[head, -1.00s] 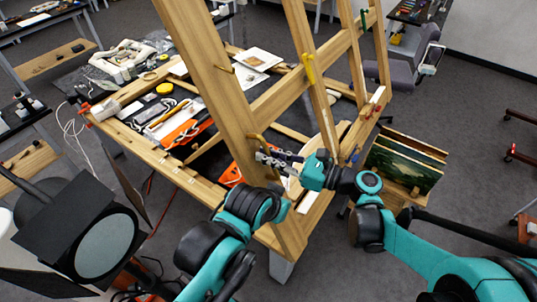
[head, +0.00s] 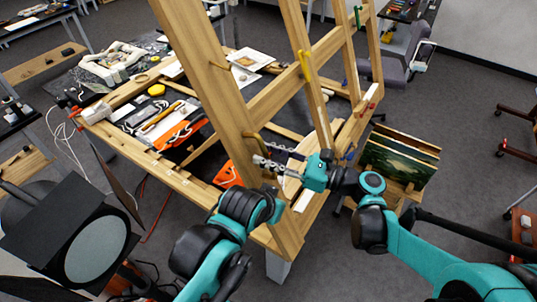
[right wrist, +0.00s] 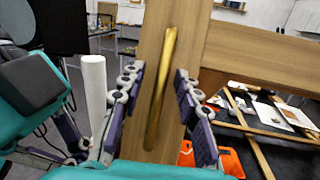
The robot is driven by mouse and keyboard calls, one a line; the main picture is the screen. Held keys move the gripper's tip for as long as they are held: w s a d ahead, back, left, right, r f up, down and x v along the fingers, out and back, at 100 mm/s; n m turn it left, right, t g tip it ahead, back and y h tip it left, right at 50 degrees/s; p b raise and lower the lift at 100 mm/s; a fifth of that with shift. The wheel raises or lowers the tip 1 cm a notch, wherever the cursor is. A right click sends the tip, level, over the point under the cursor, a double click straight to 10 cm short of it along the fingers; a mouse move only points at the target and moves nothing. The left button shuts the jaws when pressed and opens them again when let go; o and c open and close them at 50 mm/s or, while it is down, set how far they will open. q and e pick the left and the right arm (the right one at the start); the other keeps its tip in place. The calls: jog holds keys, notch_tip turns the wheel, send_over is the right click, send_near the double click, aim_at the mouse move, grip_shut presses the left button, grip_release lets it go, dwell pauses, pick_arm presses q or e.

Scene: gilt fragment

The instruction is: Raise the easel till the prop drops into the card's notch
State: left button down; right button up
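The wooden easel (head: 225,95) leans over a worktable, its posts joined by a crossbar. A brass handle (right wrist: 160,90) is on the near post; it is small in the head view. My right gripper (head: 262,161) is at this post. In the right wrist view its two fingers (right wrist: 160,105) are apart, one on each side of the handle, with gaps visible. My left arm (head: 235,225) reaches the lower post from the left. Its gripper is mostly hidden; a part that looks like it shows at the left of the wrist view (right wrist: 65,130). I cannot make out the prop or the notched card.
A black lamp (head: 60,215) stands at the lower left. The table beyond the easel holds papers (head: 250,57), an orange item (head: 180,133) and a white ornate frame piece (head: 113,65). Paintings (head: 402,158) stand in a rack at right. Grey floor is open at far right.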

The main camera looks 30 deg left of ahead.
jog(key=w+d, duration=0.1)
jog(key=d, duration=1.1)
jog(key=shift+f, duration=0.25)
jog(key=shift+w, duration=0.1)
